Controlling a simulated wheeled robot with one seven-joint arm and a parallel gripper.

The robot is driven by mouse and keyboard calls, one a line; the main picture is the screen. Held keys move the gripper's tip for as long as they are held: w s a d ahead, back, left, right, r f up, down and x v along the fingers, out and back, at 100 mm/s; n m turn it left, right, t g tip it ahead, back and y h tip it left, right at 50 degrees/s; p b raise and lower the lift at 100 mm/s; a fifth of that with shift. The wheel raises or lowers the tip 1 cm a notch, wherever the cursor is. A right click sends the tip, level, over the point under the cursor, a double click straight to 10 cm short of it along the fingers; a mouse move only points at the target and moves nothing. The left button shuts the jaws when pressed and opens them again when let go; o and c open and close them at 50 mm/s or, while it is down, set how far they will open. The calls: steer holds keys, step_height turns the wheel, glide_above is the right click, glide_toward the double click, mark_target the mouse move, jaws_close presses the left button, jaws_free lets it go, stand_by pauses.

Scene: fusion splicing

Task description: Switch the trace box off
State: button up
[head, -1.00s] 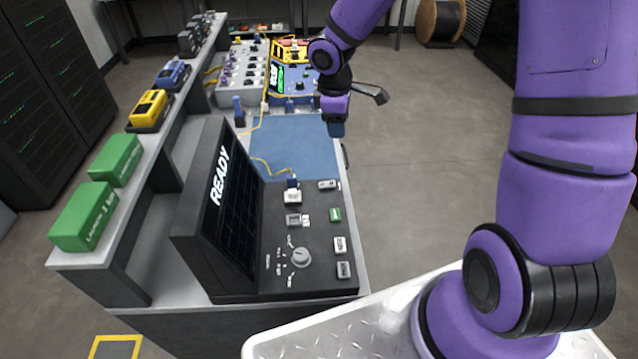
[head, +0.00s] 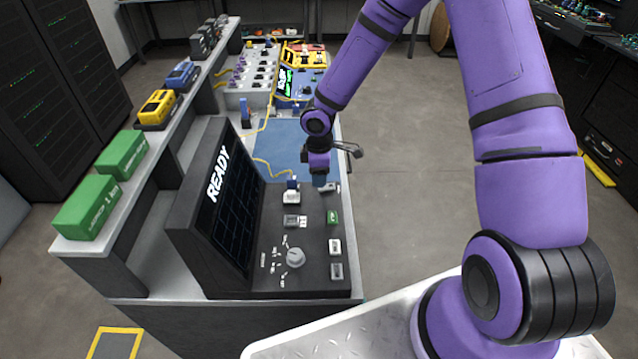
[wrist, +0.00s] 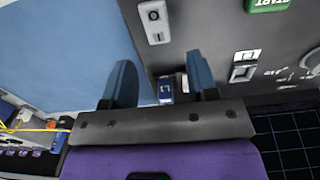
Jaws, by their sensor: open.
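The trace box (head: 210,225) is a black console with a tilted screen reading READY, on the near part of the bench. Its panel has a grey knob (head: 296,257), a green START button (head: 333,217), grey-white buttons (head: 335,246) and a small switch (head: 295,222). Another light switch plate (wrist: 154,22) shows at the panel's edge in the wrist view. My gripper (head: 319,182) is over the panel's far end. In the wrist view its blue fingers (wrist: 160,80) are apart, with a blue plug (wrist: 166,90) visible between them, seemingly below; I see no contact.
A blue mat (head: 270,140) lies beyond the trace box, with a yellow cable on it. Farther back are a grey panel of knobs (head: 248,80) and a blue-yellow device (head: 298,82). Green boxes (head: 88,207) stand on the left shelf.

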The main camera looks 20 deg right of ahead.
steer(key=shift+f, duration=2.1)
